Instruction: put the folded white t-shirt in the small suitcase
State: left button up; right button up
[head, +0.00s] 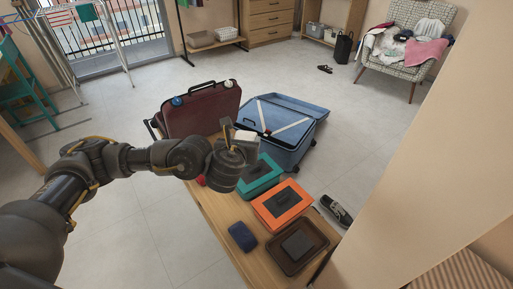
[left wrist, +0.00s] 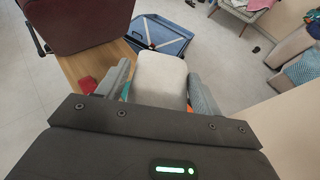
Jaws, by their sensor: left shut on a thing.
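My left gripper (head: 238,140) is shut on the folded white t-shirt (left wrist: 160,78), a pale flat bundle between its two fingers in the left wrist view. In the head view the t-shirt (head: 247,142) shows small and partly hidden by the gripper. It is held above the wooden bench. A maroon suitcase (head: 205,108) with a black handle stands upright at the bench's far end, beyond my gripper and to its left. It also shows at the upper left of the left wrist view (left wrist: 75,22); its inside cannot be seen. My right gripper is not in view.
The wooden bench (head: 222,218) carries a green box (head: 262,178), an orange box (head: 265,210), a brown tray (head: 285,268) and a dark blue pouch (head: 242,236). A large blue suitcase (head: 290,153) lies open behind it. A beige wall (head: 425,170) is at right.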

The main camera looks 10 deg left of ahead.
pick_arm(q)
jog(key=s+a+r+p, duration=0.1)
jog(key=s+a+r, duration=0.1)
jog(key=r, duration=0.3)
jog(key=s+a+r+h+p, duration=0.1)
jog(key=s+a+r+p, duration=0.1)
jog(key=r, duration=0.3)
jog(key=shift+s+a+m, duration=0.4)
jog(key=shift+s+a, duration=0.15)
jog(key=shift+a, duration=0.35)
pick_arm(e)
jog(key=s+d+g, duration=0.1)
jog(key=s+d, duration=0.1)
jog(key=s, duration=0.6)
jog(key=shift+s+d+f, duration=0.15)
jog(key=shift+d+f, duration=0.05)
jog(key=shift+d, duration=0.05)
